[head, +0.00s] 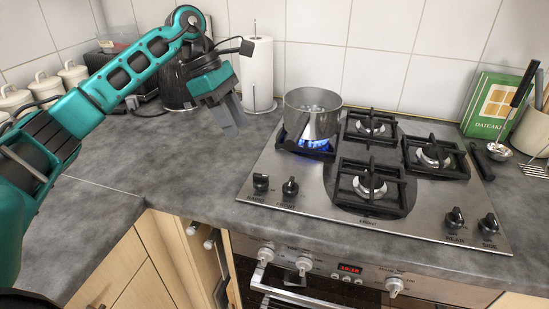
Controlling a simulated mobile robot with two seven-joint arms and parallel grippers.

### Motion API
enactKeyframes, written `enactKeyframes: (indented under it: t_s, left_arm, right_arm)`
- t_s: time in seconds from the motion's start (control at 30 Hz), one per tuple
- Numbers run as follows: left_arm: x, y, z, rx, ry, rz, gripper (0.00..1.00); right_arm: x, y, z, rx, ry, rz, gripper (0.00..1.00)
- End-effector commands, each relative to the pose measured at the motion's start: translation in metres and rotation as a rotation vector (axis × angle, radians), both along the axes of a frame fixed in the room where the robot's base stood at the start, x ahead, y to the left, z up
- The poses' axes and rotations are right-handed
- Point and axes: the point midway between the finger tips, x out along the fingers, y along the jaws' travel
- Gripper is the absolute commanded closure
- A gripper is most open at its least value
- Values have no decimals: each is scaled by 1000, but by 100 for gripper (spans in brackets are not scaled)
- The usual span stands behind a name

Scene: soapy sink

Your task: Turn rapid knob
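The steel hob (320,205) has black knobs along its front edge. Two are at the left, the outer left knob (261,182) and the inner left knob (290,187). Two are at the right, the inner right knob (455,218) and the outer right knob (489,224). My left gripper (232,117) hangs fingers down above the worktop, left of the hob, clear of every knob. Its fingers look close together and hold nothing visible. My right gripper is out of view.
A steel pot (311,117) stands on the rear left burner over a blue flame (318,145). A paper towel roll (257,70) and a black kettle (183,80) stand behind my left gripper. Oven knobs (304,265) sit below the worktop edge. The worktop (195,165) left of the hob is clear.

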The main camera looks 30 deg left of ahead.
Motion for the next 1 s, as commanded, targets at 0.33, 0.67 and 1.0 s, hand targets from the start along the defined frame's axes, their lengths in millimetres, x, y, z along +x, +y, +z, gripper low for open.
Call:
enactKeyframes:
  t_s: [0.33,0.67,1.0]
  left_arm:
    - [1,-8,-33,22,6,-4,62]
    - [7,-34,-93,19,5,-2,62]
    - [10,-43,-116,20,2,0,62]
  right_arm:
    - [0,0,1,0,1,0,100]
    - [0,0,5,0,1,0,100]
    - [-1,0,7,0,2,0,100]
